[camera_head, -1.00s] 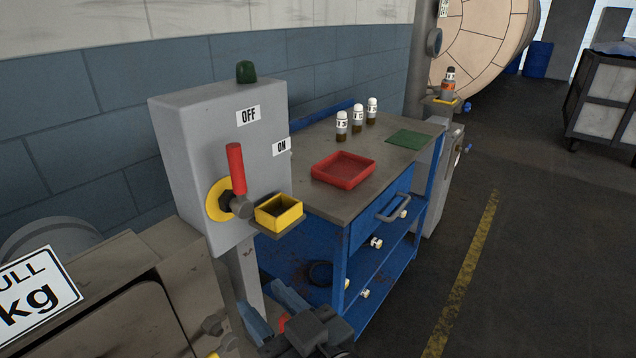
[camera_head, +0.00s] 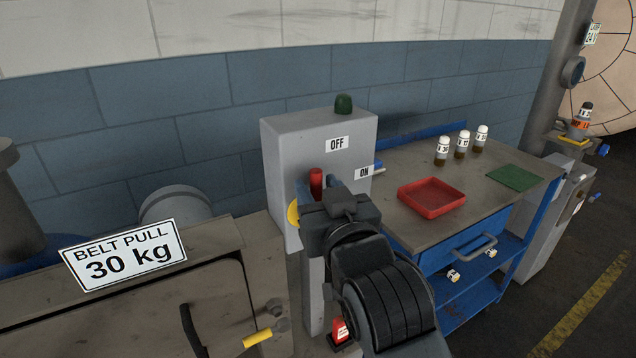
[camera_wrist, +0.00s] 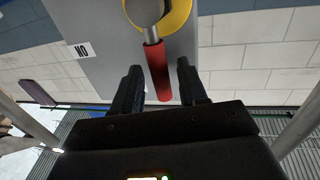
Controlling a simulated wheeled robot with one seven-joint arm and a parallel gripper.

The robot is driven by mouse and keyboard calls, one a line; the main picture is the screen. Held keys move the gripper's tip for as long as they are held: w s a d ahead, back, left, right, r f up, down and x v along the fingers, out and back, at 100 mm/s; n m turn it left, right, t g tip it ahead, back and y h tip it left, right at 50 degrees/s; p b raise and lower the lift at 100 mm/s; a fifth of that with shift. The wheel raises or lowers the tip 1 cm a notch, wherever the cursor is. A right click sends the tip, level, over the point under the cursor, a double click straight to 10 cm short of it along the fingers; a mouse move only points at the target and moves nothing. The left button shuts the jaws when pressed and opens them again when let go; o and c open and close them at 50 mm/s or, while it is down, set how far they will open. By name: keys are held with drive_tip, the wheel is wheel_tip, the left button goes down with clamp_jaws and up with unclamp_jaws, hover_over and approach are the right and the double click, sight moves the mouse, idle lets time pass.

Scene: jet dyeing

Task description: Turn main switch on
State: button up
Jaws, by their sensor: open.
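The main switch is a grey box (camera_head: 275,165) on a post, with an OFF label (camera_head: 337,143) above and an ON label (camera_head: 364,172) at its right. Its red lever handle (camera_head: 316,181) points up, towards the OFF side. My gripper (camera_head: 319,188) is in front of the box and hides most of the lever and its yellow disc (camera_head: 293,214). In the wrist view, which is upside down, the open fingers (camera_wrist: 160,66) stand on either side of the red handle (camera_wrist: 157,72), with gaps visible. A dark green lamp (camera_head: 343,104) tops the box.
A blue workbench (camera_head: 400,225) stands to the right with a red tray (camera_head: 432,198), several small bottles (camera_head: 461,145) and a green mat (camera_head: 515,178). A machine with a BELT PULL sign (camera_head: 122,254) is at the left. Open floor lies at far right.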

drive_tip(key=shift+w+a, duration=0.25)
drive_tip(key=shift+w, duration=0.3)
clamp_jaws()
